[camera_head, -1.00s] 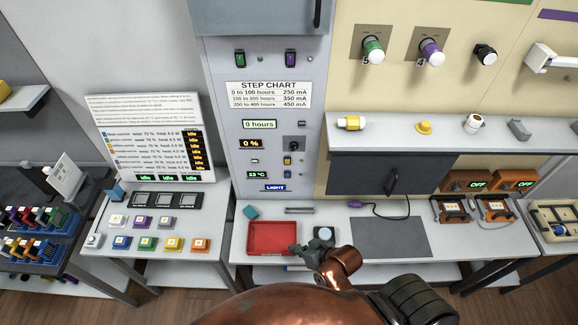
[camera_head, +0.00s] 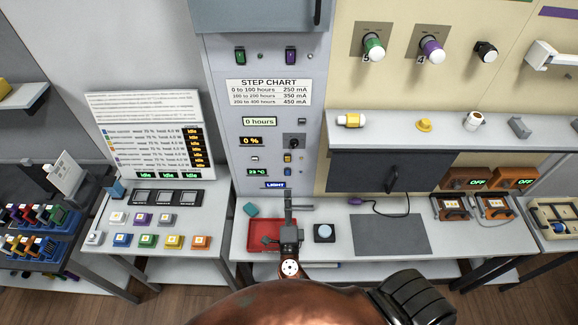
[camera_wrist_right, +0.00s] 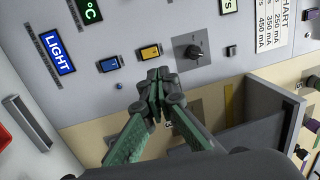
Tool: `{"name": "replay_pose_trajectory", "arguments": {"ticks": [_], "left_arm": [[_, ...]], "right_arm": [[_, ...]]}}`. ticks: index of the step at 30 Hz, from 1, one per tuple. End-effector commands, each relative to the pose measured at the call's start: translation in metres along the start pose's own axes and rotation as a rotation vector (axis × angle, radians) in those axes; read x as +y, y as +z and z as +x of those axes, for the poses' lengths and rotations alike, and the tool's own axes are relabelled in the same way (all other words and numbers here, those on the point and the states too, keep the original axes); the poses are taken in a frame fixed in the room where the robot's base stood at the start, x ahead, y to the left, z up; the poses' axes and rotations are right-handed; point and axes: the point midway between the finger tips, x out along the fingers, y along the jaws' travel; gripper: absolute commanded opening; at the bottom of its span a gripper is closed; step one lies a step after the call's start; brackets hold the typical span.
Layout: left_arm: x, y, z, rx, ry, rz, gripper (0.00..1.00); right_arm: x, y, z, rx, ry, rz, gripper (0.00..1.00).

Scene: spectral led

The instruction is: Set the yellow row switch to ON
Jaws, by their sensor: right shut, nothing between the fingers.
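A yellow rocker switch (camera_wrist_right: 150,52) sits in a dark frame on the grey panel, between a blue rocker switch (camera_wrist_right: 108,64) and a black knob (camera_wrist_right: 190,52) in the right wrist view. It is small in the head view (camera_head: 288,158), and its ON or OFF position cannot be read. My right gripper (camera_wrist_right: 158,78) is shut and empty, its fingertips close to the yellow switch in the right wrist view. Whether they touch the panel I cannot tell. In the head view the right gripper (camera_head: 288,196) stands before the lower panel. My left gripper is not in view.
A LIGHT sign (camera_head: 275,186) is low on the panel. Below the gripper are a red tray (camera_head: 262,233) and a dark square pad with a pale disc (camera_head: 324,233). A grey cabinet (camera_head: 350,172) is right of the panel. The grey mat (camera_head: 390,235) is bare.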

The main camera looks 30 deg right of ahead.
Motion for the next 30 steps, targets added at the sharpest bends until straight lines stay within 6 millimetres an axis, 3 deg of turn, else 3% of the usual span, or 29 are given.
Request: {"name": "replay_pose_trajectory", "arguments": {"ticks": [7,21,30], "left_arm": [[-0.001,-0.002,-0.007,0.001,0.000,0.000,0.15],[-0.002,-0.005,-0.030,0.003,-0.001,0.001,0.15],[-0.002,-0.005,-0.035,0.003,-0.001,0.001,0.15]], "right_arm": [[0.003,-0.005,0.019,0.033,0.014,0.018,0.00],[0.004,-0.008,0.112,0.031,0.012,0.015,0.00],[0.006,-0.009,0.138,0.031,0.014,0.015,0.00]]}}
